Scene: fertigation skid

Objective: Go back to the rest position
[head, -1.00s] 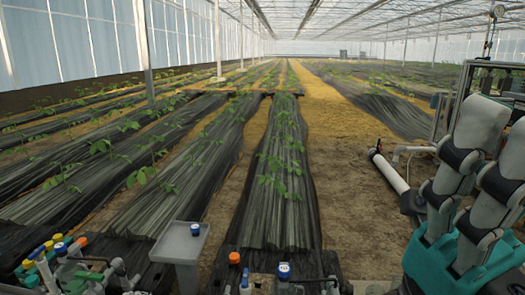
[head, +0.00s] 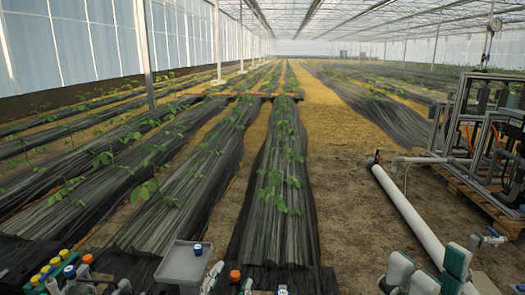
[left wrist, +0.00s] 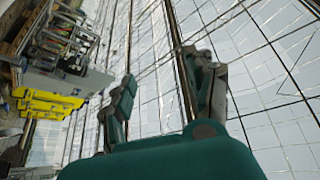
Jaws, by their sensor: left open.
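In the head view, a small grey-green tip at the bottom edge, beside the grey tray, appears to be my left gripper (head: 212,277); most of it is cut off. In the left wrist view my left gripper (left wrist: 162,72) shows two dark fingers spread apart above a teal palm, with nothing between them. At the bottom right of the head view, pale and teal finger parts of what appears to be my right gripper (head: 428,275) show. Its lower part is cut off, and I cannot tell whether it is open. No held object shows.
A grey tray (head: 180,266) with a blue-capped bottle (head: 197,249) stands at the bottom, near several coloured caps (head: 58,262). A white pipe (head: 408,215) lies at the right, beside a metal skid frame (head: 498,125) on a pallet (head: 474,190). Bare soil (head: 350,215) lies between pipe and plant rows.

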